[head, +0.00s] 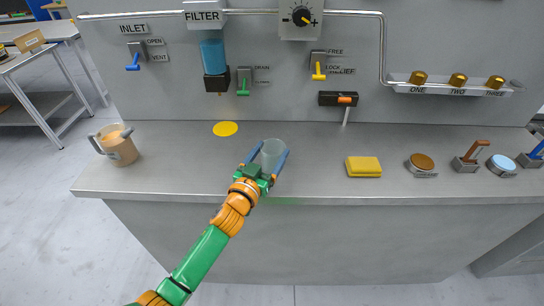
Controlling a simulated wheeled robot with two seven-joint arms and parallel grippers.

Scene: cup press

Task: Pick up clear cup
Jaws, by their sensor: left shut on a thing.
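The clear cup (272,152) is a see-through, greyish cup at the middle of the grey counter, about upright. My left gripper (269,161) reaches up to it from the front, with one blue finger on each side of the cup, shut on it. The cup's lower part is partly hidden by the gripper. I cannot tell whether the cup's base touches the counter. My right gripper is not in view.
A beige mug (119,149) stands at the counter's left. A yellow disc (225,129) lies behind the gripper. A yellow sponge (364,167), a brown-topped round thing (421,164) and a stamp-like thing (470,157) are to the right. The grey counter (180,170) is clear between mug and gripper.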

